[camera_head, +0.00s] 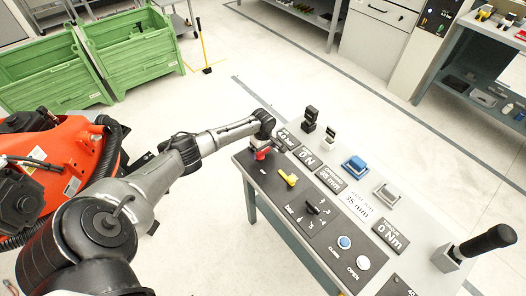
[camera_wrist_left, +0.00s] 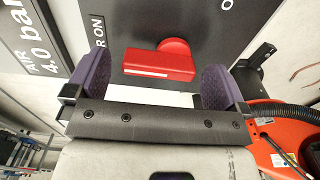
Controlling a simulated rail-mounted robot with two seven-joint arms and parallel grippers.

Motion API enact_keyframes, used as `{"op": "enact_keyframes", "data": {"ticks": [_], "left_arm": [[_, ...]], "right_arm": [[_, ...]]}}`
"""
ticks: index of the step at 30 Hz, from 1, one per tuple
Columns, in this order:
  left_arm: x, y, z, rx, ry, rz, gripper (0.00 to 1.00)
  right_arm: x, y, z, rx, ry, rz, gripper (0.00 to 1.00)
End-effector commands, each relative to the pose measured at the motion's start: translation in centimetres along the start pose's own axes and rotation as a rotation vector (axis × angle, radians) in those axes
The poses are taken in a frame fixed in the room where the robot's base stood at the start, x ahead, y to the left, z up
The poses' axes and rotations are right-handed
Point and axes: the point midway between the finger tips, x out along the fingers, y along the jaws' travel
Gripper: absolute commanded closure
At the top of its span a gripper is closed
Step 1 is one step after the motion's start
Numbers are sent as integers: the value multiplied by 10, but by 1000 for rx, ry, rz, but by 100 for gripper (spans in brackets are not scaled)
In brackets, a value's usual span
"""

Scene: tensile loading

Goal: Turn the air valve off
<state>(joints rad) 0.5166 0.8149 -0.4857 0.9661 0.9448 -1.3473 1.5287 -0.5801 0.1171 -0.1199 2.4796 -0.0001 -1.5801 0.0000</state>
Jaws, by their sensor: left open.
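The red air valve handle (camera_head: 262,154) sits at the far left end of the dark control panel. In the left wrist view the red handle (camera_wrist_left: 160,62) is a wide bar with a round knob, lying roughly across the picture. A label ending "R ON" shows beside it, and part of another label starting with "O" at the top. My left gripper (camera_head: 263,143) is right over the handle in the head view. In the left wrist view its two purple finger pads are apart, one on each side of the handle, with visible gaps. My right gripper is not in view.
The panel also carries a yellow lever (camera_head: 288,179), a black selector (camera_head: 313,207), a blue button (camera_head: 344,242) and a white button (camera_head: 363,262). Several readout signs and small blocks stand along its back edge. A big black-handled lever (camera_head: 483,243) rises at right. Green crates (camera_head: 130,55) stand behind left.

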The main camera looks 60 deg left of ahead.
Motion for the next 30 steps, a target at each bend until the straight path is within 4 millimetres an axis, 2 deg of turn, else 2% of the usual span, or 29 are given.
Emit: {"op": "enact_keyframes", "data": {"ticks": [13,28,30], "left_arm": [[6,0,0,0,0,1,1],[6,0,0,0,0,0,49],[5,0,0,0,0,0,49]], "right_arm": [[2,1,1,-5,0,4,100],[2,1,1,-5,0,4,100],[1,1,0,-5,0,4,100]]}}
